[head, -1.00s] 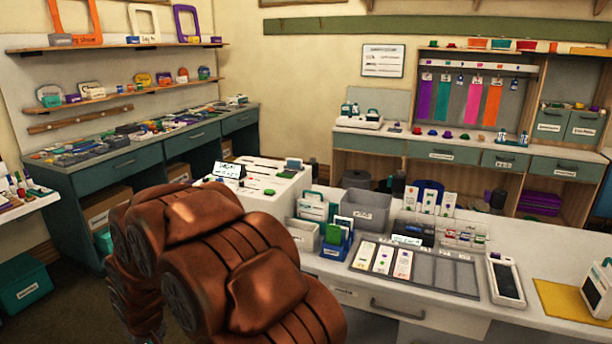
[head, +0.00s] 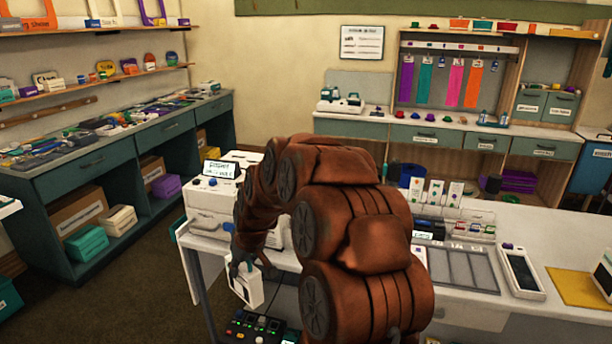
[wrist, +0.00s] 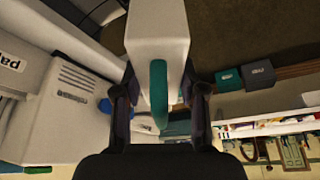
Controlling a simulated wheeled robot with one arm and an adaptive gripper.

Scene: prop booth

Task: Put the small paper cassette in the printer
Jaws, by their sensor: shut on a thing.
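My gripper (head: 240,262) is shut on a white box with a teal handle, which looks like the small paper cassette (head: 248,287). It hangs tilted in front of the left end of the counter. In the wrist view the cassette (wrist: 158,35) sits between my fingers (wrist: 160,105), with the teal handle toward my palm. The white printer (head: 207,197), with a small lit screen on top, stands on the counter's left end, just above and left of my gripper. A vented white body, likely the printer (wrist: 72,105), shows left of the cassette. My arm hides the printer's right part.
A dark control panel with lit buttons (head: 258,328) is below the cassette. The white counter (head: 470,315) runs right, with a compartment tray (head: 455,268) and a handheld device (head: 521,270). A teal shelf bench (head: 115,165) stands left; open floor lies between.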

